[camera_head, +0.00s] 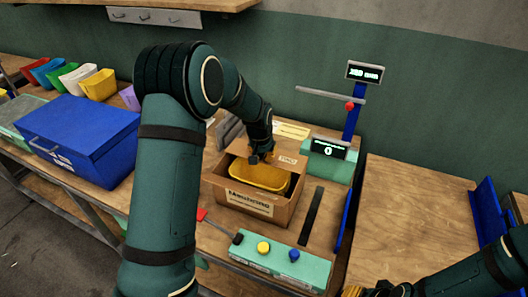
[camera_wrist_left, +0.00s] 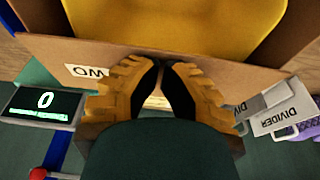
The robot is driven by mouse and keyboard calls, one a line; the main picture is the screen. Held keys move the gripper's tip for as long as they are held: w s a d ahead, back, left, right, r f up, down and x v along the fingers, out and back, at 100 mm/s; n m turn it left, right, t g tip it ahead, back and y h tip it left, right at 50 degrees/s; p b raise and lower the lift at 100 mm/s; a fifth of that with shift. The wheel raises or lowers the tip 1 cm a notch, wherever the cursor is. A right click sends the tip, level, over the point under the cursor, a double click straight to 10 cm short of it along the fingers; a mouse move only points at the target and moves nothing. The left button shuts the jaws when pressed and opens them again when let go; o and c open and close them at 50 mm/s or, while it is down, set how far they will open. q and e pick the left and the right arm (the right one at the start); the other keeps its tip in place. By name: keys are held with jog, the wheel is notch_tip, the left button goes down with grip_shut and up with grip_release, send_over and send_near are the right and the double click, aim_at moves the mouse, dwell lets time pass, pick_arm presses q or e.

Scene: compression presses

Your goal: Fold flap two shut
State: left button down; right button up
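An open cardboard box (camera_head: 246,208) stands on the workbench with a yellow item (camera_head: 258,177) inside. Flap two (camera_head: 288,160), with a "TWO" label, stands up at the box's far side. It crosses the left wrist view (camera_wrist_left: 230,70), its label partly covered. My left gripper (camera_head: 262,157) is at this flap; in the left wrist view its fingertips (camera_wrist_left: 161,64) are together and overlap the flap. I see nothing held, and contact is unclear. My right gripper (camera_head: 356,291) is cut off at the bottom edge, its fingers unclear.
A green control panel (camera_head: 283,262) with yellow and blue knobs stands in front of the box. A scale with a display (camera_head: 328,148) and blue post stands behind right. A blue case (camera_head: 75,135) and several coloured bins are left. The right bench (camera_head: 415,215) has bare room.

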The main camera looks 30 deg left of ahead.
aim_at(263, 160)
pick_arm(q)
jog(key=shift+s+f+b, duration=0.15)
jog(key=shift+f+b, duration=0.5)
jog(key=shift+f, duration=0.25)
jog(key=shift+s, duration=0.15)
jog(key=shift+f, duration=0.1)
jog(key=shift+p+v, duration=0.55)
jog(key=shift+v, duration=0.25)
jog(key=shift+w, duration=0.3)
jog(key=p+v, duration=0.1)
jog(key=v, duration=0.1)
jog(key=w+p+v, duration=0.1)
jog(key=p+v, duration=0.1)
jog(key=shift+r, duration=0.25)
jog(key=s+v, duration=0.1)
jog(key=v, duration=0.8)
